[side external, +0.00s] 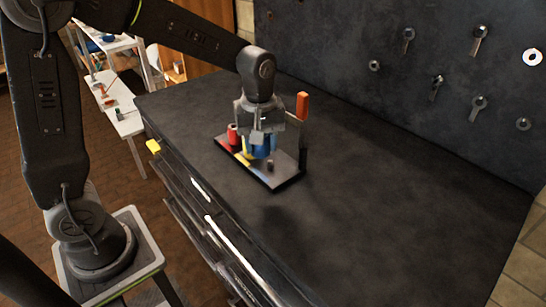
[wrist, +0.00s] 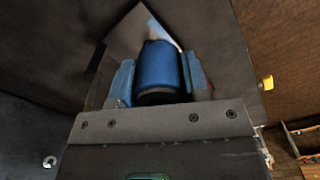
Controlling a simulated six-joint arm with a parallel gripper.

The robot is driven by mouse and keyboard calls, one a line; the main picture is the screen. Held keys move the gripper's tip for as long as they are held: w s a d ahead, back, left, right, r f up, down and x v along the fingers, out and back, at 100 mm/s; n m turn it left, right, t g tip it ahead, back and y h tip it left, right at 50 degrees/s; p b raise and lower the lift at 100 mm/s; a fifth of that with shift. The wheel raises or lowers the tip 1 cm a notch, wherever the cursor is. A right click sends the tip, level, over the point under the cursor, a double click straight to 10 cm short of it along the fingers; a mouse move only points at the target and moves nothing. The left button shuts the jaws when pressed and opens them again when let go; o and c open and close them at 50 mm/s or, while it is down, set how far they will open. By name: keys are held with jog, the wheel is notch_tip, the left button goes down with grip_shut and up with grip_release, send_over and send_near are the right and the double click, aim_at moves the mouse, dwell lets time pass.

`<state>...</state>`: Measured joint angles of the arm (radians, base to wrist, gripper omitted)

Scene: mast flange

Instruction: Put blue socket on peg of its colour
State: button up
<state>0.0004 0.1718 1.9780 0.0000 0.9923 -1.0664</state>
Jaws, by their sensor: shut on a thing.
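The blue socket (side external: 263,151) is a short blue cylinder between the fingers of my gripper (side external: 261,142), over the flat grey base plate (side external: 284,182). In the wrist view the socket (wrist: 160,68) sits between both blue-grey fingers of my gripper (wrist: 159,78), with a dark ring at its near end. A small dark brownish peg (side external: 270,166) stands on the plate just below and right of the socket. I cannot tell whether the socket touches anything below it. The peg of its colour cannot be made out.
A red cylinder (side external: 232,134) and a yellow piece (side external: 242,159) are on the plate's left part. The dark bench top (side external: 390,210) is clear to the right.

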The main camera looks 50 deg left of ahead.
aim_at(270, 161)
jog(key=w+n, duration=0.1)
jog(key=n, duration=0.1)
jog(key=w+a+n, duration=0.1)
jog(key=w+n, duration=0.1)
jog(key=w+a+r+n, duration=0.1)
jog(key=shift+w+n, duration=0.2)
jog(key=shift+n, duration=0.2)
jog(key=shift+f, duration=2.85)
jog(key=shift+f, duration=2.15)
jog(key=o, duration=1)
jog(key=shift+o, duration=0.2)
notch_tip(270, 161, up, 14)
